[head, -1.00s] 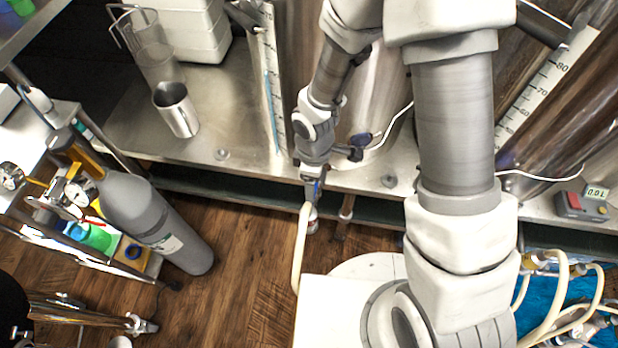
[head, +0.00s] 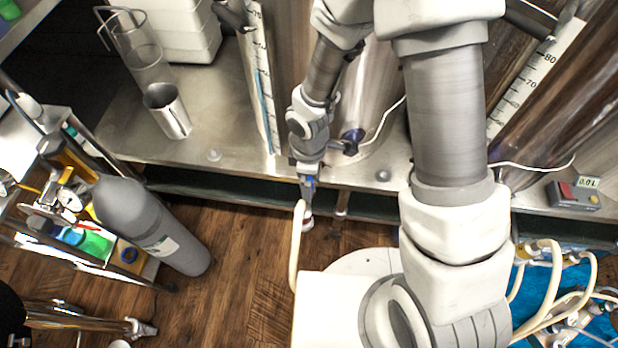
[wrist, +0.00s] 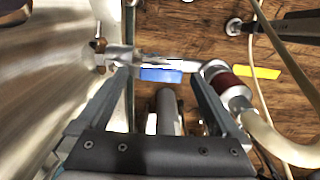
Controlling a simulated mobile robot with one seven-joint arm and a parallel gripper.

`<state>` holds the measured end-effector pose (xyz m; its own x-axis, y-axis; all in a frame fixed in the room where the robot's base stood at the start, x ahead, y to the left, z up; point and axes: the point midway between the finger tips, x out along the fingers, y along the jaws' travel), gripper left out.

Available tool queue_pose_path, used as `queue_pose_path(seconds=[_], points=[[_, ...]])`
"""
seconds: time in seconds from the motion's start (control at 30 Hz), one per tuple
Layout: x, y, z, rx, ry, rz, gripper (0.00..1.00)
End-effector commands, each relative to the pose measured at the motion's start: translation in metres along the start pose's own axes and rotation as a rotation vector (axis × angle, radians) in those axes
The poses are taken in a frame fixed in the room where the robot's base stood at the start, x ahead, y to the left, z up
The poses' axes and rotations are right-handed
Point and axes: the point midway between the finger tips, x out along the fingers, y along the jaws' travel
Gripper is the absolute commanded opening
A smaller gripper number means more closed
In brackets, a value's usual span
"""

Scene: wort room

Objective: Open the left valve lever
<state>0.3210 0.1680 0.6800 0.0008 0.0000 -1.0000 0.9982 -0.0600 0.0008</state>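The valve lever with a blue handle (wrist: 160,75) lies along a metal valve and pipe in the wrist view. It runs across the view between the fingers of my gripper (wrist: 163,84). My gripper is open, with one finger on each side of the blue handle; I cannot tell whether either finger touches it. In the head view, my gripper (head: 308,170) points down at the valve by the table's front edge, and a small blue part (head: 309,182) shows there. A red fitting (wrist: 228,86) joins the valve to a cream hose (wrist: 268,134).
A hose (head: 296,245) hangs before the table. Wooden floor (head: 235,245) is open between.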

Motion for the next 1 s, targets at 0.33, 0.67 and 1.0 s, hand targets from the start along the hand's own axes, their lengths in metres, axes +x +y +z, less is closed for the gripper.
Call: queue_pose_path(seconds=[0.33,0.67,1.0], points=[[-0.032,0.001,0.0,0.004,0.002,0.002,1.0],[-0.114,0.001,0.0,0.004,0.002,0.004,1.0],[-0.169,0.001,0.0,0.001,0.001,0.002,1.0]])
